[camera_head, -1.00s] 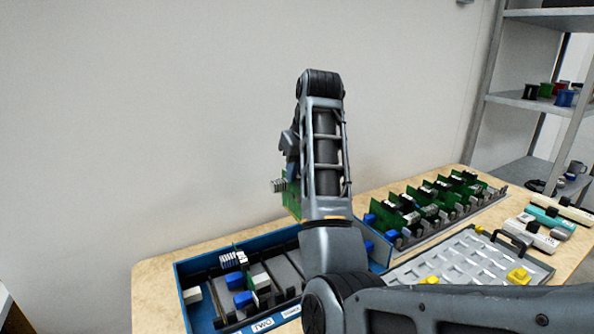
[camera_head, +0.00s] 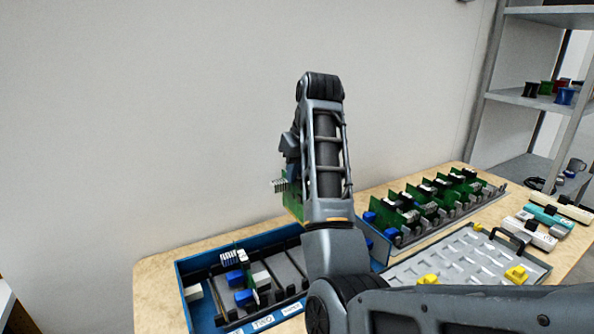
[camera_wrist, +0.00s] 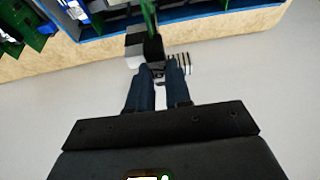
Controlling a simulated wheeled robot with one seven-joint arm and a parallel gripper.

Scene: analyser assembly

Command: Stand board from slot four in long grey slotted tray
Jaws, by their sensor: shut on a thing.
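My gripper (camera_wrist: 158,72) is shut on a green circuit board (camera_head: 293,205). In the head view the board hangs beside my forearm, above the back of the blue crate, and my forearm hides the fingers and part of it. In the wrist view the board (camera_wrist: 148,14) shows edge-on beyond the fingertips, with a black part and pale connector blocks near the grip. The long grey slotted tray (camera_head: 486,203) lies at the back right of the table. Several green boards stand upright in it, and my arm hides its near left surroundings.
The blue crate (camera_head: 186,312) at the front left holds slotted rails and a few boards. A light grey tray (camera_head: 396,272) with yellow pieces lies front right. White and teal modules (camera_head: 545,218) lie at the right edge. Metal shelves stand behind.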

